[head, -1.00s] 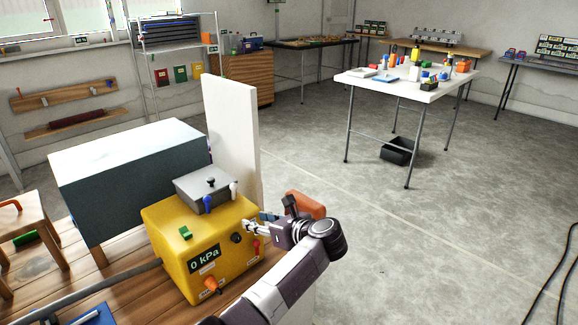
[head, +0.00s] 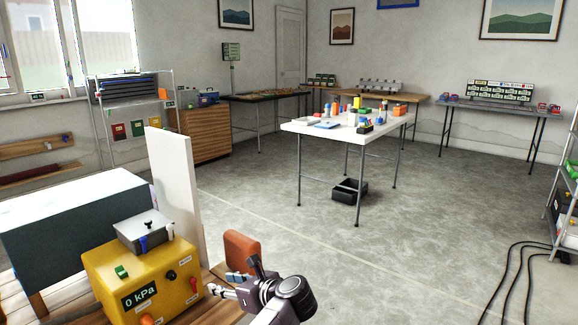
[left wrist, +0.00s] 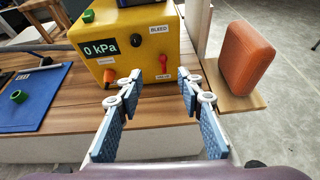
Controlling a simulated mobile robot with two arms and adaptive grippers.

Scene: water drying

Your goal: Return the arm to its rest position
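My left arm reaches in from the bottom of the head view. Its gripper (head: 232,285) is beside the front right corner of the yellow box, in front of an orange block (head: 241,252). In the left wrist view the two blue-padded fingers (left wrist: 163,100) are spread apart with nothing between them. The yellow box (left wrist: 130,37) has a display (left wrist: 100,48) reading 0 kPa. It has an orange knob (left wrist: 109,75), a red-handled valve (left wrist: 157,74) and a BLEED label (left wrist: 158,30). My right gripper is not in view.
A white upright panel (head: 174,185) and a dark blue-grey block (head: 70,225) stand behind. A white table (head: 293,124) stands farther off. Open floor (head: 300,230) lies right; black cables (head: 515,270) lie at far right.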

